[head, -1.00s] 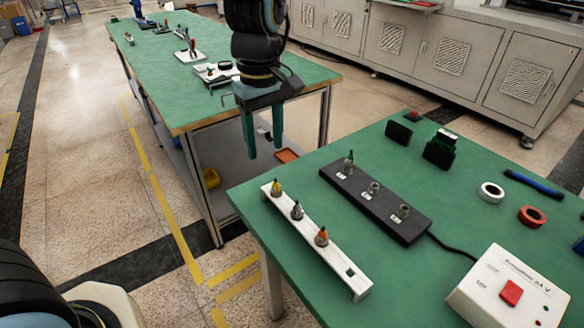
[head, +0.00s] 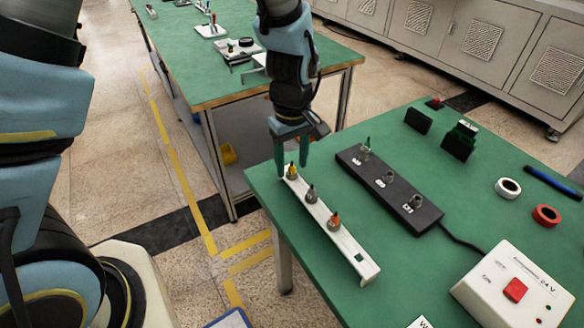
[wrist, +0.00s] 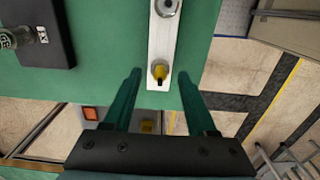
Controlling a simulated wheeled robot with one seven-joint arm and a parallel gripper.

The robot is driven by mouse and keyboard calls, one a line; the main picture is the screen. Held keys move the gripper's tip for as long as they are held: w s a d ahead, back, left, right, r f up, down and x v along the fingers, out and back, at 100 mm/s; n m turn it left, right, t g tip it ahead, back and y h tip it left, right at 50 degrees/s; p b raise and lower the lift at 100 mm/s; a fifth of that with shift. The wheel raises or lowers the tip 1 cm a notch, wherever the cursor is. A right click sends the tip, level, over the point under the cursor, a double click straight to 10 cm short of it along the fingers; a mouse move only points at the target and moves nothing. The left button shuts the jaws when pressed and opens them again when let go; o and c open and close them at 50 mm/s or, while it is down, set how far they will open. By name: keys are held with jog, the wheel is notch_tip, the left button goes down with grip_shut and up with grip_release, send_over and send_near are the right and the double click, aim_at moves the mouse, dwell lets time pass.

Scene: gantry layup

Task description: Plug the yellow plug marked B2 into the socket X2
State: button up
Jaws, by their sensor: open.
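The yellow plug (head: 291,173) stands upright at the far end of a white rack (head: 350,254). It also shows in the wrist view (wrist: 159,75); I cannot read its marking. My gripper (head: 292,162) points down at that end of the rack, open and empty. In the wrist view its green fingertips (wrist: 160,78) appear on either side of the yellow plug; whether they are down at its height is unclear. A black socket block (head: 425,207) lies right of the rack. Its middle socket (head: 388,178) looks empty; the small labels are hard to read.
A grey plug (head: 311,194) and an orange plug (head: 333,222) share the rack. A green plug (head: 366,150) stands in the block's far socket. A white power box (head: 500,285), tape rings (head: 508,188) and black holders (head: 459,142) lie to the right.

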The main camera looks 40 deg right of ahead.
jog(key=shift+f, duration=0.25)
jog(key=shift+c, duration=0.3)
grip_shut()
